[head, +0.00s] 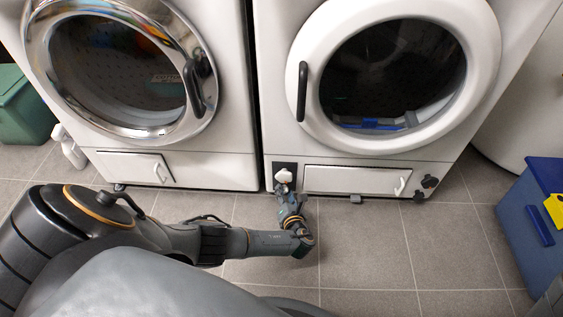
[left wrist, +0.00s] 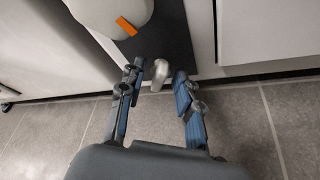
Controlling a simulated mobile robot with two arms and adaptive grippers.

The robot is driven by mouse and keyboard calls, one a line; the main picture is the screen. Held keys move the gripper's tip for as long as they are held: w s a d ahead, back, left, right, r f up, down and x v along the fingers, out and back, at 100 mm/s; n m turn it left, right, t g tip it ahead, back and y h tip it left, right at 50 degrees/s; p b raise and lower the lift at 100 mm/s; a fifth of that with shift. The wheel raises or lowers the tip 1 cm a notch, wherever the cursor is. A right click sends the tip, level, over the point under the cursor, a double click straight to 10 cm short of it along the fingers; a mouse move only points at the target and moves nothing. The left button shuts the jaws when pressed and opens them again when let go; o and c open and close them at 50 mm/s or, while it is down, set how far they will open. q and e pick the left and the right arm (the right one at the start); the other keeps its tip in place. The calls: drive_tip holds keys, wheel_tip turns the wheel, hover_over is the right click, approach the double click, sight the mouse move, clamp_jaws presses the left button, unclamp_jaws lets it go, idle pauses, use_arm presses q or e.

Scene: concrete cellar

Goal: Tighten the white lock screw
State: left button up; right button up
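A dark plate (head: 277,168) sits low on the right-hand white machine, with a white knob (head: 284,175) on it. In the left wrist view the large off-white knob (left wrist: 108,10) bears an orange mark. Below it a small whitish screw-like piece (left wrist: 160,73) stands out from the dark plate (left wrist: 170,35); I take it as the lock screw. My left gripper (head: 287,191) is at the plate. In the left wrist view its fingers (left wrist: 158,77) are open, one on each side of the small piece, with visible gaps. My right gripper is not in view.
A blue bin (head: 525,225) stands at right. A white bottle (head: 69,147) and green bin (head: 25,110) are at left. The tiled floor (head: 365,245) is clear.

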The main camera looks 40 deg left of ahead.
use_arm(q)
clamp_jaws()
